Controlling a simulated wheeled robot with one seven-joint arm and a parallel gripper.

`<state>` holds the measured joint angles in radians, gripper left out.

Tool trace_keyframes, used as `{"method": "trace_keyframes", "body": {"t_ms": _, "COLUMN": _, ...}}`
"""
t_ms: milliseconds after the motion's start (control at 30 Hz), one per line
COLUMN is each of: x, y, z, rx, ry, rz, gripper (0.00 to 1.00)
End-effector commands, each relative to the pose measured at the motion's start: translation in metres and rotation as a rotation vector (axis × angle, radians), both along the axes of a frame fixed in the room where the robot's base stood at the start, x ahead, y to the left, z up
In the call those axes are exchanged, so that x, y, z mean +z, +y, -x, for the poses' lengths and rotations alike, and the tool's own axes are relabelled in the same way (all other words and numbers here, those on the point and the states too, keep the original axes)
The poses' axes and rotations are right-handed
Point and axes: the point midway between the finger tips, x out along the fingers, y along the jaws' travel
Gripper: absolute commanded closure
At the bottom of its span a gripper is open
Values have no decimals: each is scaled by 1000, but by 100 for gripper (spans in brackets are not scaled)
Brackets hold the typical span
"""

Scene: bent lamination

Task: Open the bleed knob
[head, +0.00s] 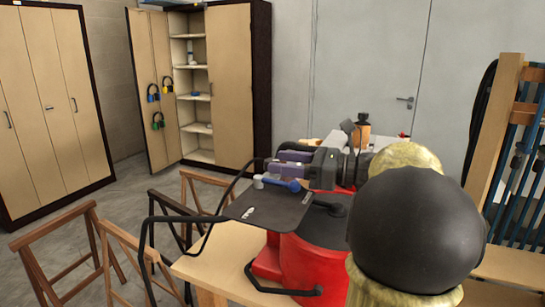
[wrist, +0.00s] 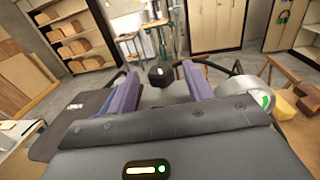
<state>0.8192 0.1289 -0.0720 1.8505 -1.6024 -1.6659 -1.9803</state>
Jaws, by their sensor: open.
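My gripper (head: 279,161) has two purple fingers that point left in the head view, above a dark flat plate (head: 262,212). In the wrist view my gripper (wrist: 161,72) is open, with a clear gap between its fingers. A small black knob (wrist: 160,77) shows in that gap, apart from both fingers; it looks like the bleed knob. I cannot tell how far it is from the fingertips. In the head view the knob cannot be made out. A blue part with pale ends (head: 278,183) lies just below the fingers. A red vessel (head: 312,262) stands beside the plate.
A pale round part with a green mark (wrist: 250,98) is close to the right finger. Black hoses (head: 180,219) loop left of the plate. Wooden trestles (head: 100,250) stand at the left. Cabinets (head: 228,85) and a grey door (head: 370,75) are behind.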

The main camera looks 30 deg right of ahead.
Motion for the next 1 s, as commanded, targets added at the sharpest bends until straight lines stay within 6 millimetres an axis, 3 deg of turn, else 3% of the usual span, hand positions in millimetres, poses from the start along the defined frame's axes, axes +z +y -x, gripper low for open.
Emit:
{"method": "trace_keyframes", "body": {"t_ms": 200, "x": 1, "y": 19, "z": -19, "rx": 1, "ry": -1, "rz": -1, "gripper": 49}}
{"method": "trace_keyframes", "body": {"t_ms": 533, "x": 0, "y": 22, "z": -22, "rx": 0, "ry": -1, "rz": 1, "gripper": 49}}
{"method": "trace_keyframes", "body": {"t_ms": 767, "x": 0, "y": 22, "z": -22, "rx": -1, "ry": -1, "rz": 1, "gripper": 92}}
{"method": "trace_keyframes", "body": {"t_ms": 1000, "x": -1, "y": 21, "z": -22, "rx": 12, "ry": -5, "rz": 1, "gripper": 92}}
